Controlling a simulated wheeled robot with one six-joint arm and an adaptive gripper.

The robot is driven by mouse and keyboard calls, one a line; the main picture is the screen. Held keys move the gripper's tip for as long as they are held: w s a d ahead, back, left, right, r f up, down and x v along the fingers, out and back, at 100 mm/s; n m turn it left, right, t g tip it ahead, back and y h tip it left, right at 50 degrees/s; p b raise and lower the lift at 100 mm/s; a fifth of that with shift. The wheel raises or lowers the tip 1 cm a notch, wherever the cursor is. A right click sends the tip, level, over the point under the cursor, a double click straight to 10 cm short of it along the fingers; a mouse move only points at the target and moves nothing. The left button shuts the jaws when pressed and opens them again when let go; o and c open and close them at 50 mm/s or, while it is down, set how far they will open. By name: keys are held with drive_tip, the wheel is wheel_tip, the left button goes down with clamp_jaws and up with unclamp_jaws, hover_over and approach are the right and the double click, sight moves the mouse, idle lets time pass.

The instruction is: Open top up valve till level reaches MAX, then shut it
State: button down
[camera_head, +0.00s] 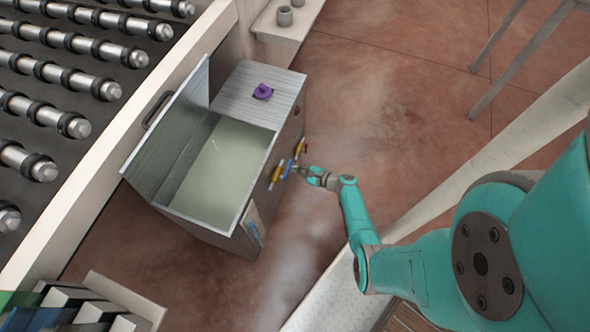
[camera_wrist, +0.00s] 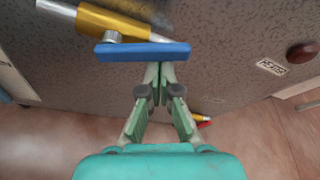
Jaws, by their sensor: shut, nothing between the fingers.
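An open-topped tank (camera_head: 162,199) holds pale greenish liquid. On its side are a yellow valve (camera_head: 276,175) with a blue lever (camera_head: 287,169) and another valve with a red handle. In the wrist view the blue lever (camera_wrist: 143,52) lies roughly crosswise below the yellow valve body (camera_wrist: 115,22). My gripper (camera_head: 294,170) is at the blue lever. In the wrist view its fingertips (camera_wrist: 158,70) are shut, empty and close against the lever's lower edge; I cannot tell if they touch. A framed strip, seemingly a level gauge (camera_head: 254,226), is on the tank side; its marks are too small to read.
A raised lid (camera_head: 170,125) stands along the tank's left side. A purple knob (camera_head: 262,91) sits on the tank's closed top. A dark red knob (camera_wrist: 302,52) with a label is right of the lever. A roller conveyor (camera_head: 60,70) is at left.

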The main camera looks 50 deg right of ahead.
drive_tip(key=shift+s+a+r+n+t+h, duration=0.2)
drive_tip(key=shift+a+r+n+t+h, duration=0.3)
drive_tip(key=shift+n, duration=0.65)
drive_tip(key=shift+s+a+r+n+t+h, duration=0.2)
drive_tip(key=shift+a+r+n, duration=0.25)
drive_tip(key=shift+r+n, duration=0.55)
drive_tip(key=shift+s+a+r+n+t+h, duration=0.15)
drive_tip(key=shift+a+r+n+t+h, duration=0.3)
drive_tip(key=shift+n, duration=0.8)
drive_tip(key=shift+s+a, duration=0.1)
drive_tip(key=shift+a, duration=0.3)
